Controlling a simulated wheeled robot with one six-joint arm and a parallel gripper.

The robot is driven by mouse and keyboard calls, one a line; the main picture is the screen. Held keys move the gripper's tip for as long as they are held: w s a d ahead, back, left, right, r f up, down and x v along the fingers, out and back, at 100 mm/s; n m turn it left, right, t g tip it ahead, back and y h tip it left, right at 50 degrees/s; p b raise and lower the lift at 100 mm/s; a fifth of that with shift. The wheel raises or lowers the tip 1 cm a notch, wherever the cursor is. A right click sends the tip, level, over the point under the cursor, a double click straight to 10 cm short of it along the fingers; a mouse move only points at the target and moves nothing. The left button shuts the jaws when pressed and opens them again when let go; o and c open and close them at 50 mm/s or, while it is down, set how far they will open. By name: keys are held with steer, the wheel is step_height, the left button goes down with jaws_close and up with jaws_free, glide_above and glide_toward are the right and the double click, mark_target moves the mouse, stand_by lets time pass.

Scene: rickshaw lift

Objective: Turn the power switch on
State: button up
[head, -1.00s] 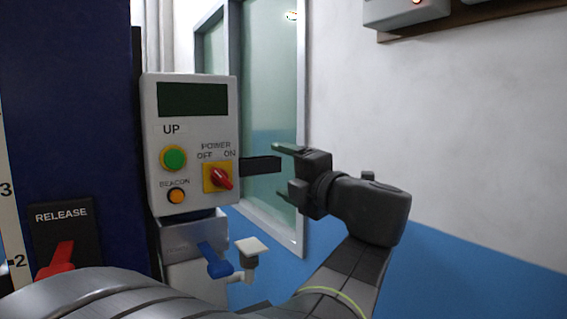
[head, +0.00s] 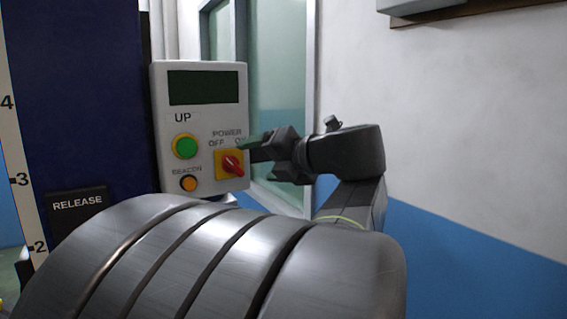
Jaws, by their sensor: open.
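The power switch (head: 232,165) is a red rotary knob on a yellow square plate, low on the right side of the grey control box (head: 200,108). OFF is printed above its left and ON above its right, partly covered by a fingertip. The knob slants down to the right. My gripper (head: 256,161) is open and empty, coming from the right. One fingertip is just above and right of the knob, in front of the box edge; the other finger is lower right. I cannot tell whether either touches the knob.
The box also carries a dark display (head: 191,88), a green UP button (head: 186,146) and an orange BEACON button (head: 188,184). A RELEASE panel (head: 78,205) is at lower left. My large arm link hides the area below the box. A wall and window stand behind.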

mark_target(236, 164)
steer(key=shift+x, duration=3.95)
steer(key=c, duration=1)
